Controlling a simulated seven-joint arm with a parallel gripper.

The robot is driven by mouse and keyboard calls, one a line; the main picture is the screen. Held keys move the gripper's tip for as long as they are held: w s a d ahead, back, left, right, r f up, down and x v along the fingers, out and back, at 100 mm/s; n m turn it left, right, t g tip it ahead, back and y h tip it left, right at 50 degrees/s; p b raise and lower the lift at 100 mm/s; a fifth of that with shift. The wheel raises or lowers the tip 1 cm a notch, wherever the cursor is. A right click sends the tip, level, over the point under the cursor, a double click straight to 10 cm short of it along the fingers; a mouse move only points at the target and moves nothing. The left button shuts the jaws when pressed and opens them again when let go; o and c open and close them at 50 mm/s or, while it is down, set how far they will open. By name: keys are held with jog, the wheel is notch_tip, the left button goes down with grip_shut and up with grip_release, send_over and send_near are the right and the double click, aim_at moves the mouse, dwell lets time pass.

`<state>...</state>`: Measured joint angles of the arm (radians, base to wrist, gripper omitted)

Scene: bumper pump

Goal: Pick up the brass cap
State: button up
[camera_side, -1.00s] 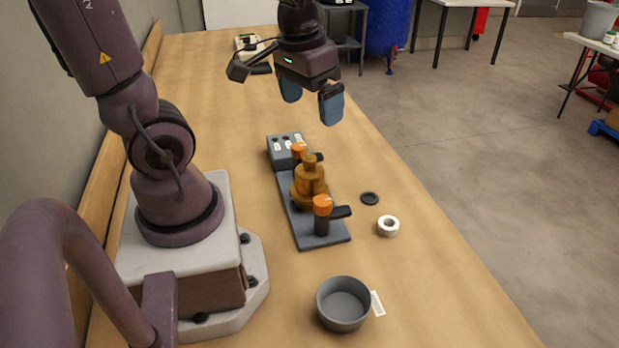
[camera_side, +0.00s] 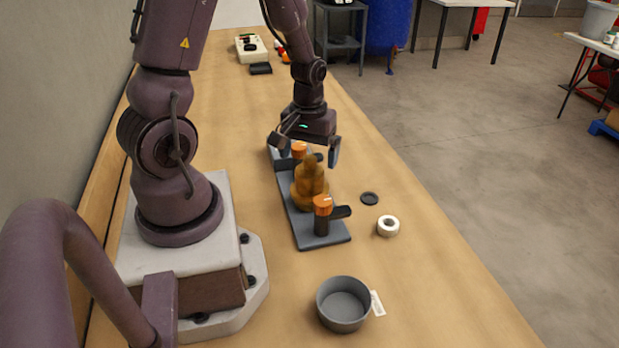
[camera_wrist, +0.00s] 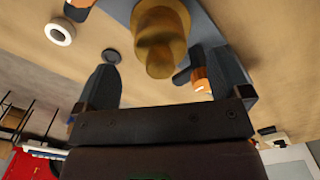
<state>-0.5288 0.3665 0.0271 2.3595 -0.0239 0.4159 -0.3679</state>
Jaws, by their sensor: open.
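The brass cap (camera_side: 311,162) is the top part of the amber brass body (camera_side: 309,190), which stands upright on a grey plate (camera_side: 318,241). In the wrist view the brass cap (camera_wrist: 160,55) shows near the top middle, with the body behind it. My gripper (camera_side: 308,155) is low over the plate, just behind the brass piece. Its fingers are apart, and in the wrist view the gripper (camera_wrist: 165,88) has the cap lying between and beyond its two blue-grey fingers. I see no contact. One finger is partly hidden in the side view.
Orange-topped clamps stand at the near end (camera_side: 322,207) and far end (camera_side: 299,149) of the plate. A black ring (camera_side: 369,198) and a white tape roll (camera_side: 388,227) lie to the right. A grey bowl (camera_side: 343,306) stands in front. Bare table lies further right.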

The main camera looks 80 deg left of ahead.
aim_at(310, 171)
jog(key=shift+w+a+f, duration=0.15)
jog(key=shift+f, duration=2.55)
jog(key=c, duration=1.2)
jog(key=shift+o, duration=0.2)
jog(key=shift+r, duration=0.1)
